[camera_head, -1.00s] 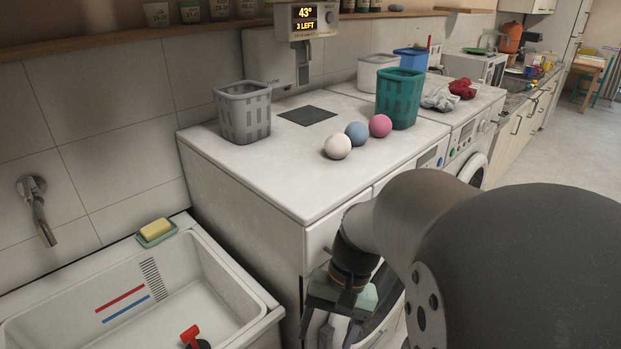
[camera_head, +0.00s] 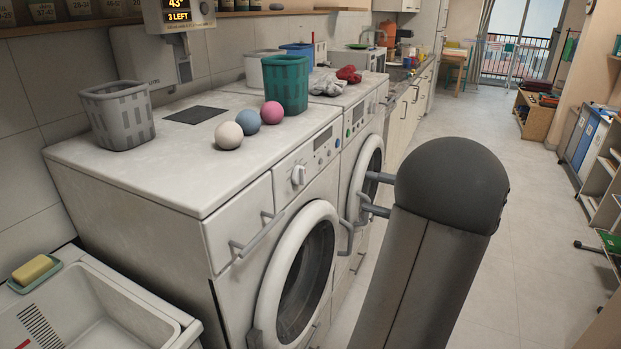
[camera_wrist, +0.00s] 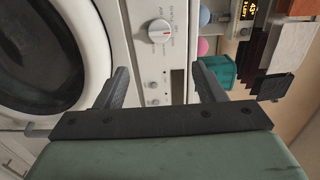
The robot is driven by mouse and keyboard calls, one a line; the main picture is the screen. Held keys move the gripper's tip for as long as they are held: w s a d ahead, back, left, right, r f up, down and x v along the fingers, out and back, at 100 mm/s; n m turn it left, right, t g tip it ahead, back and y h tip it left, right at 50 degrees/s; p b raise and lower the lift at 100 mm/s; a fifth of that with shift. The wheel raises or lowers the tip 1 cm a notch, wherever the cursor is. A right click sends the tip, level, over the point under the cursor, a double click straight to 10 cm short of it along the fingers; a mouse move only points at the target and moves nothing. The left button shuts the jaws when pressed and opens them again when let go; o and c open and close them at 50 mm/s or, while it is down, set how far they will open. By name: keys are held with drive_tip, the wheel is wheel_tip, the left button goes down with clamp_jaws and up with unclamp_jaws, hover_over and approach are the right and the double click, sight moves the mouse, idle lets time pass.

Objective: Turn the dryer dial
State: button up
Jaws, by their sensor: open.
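The dial (camera_head: 298,174) is a round white knob on the front panel of the near white machine (camera_head: 135,170), left of a small display. In the wrist view the dial (camera_wrist: 161,31) has a red mark and printed labels around it. My gripper (camera_wrist: 162,82) is open, its two dark fingers apart with nothing between them. The dial lies beyond the fingertips, toward the top of the picture, and does not touch them. In the head view my arm hides most of the gripper; two grey prongs that look like its fingers show left of the arm.
The near machine's round door (camera_head: 298,270) is closed beneath the panel, beside a drawer handle (camera_head: 255,232). Several dryer balls, a grey basket (camera_head: 118,118) and a teal basket (camera_head: 279,84) stand on top. A second machine adjoins it.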

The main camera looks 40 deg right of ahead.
sight(301, 176)
drive_tip(key=p+x, duration=0.2)
drive_tip(key=x, duration=1.4)
drive_tip(key=shift+a, duration=0.1)
drive_tip(key=c, duration=1)
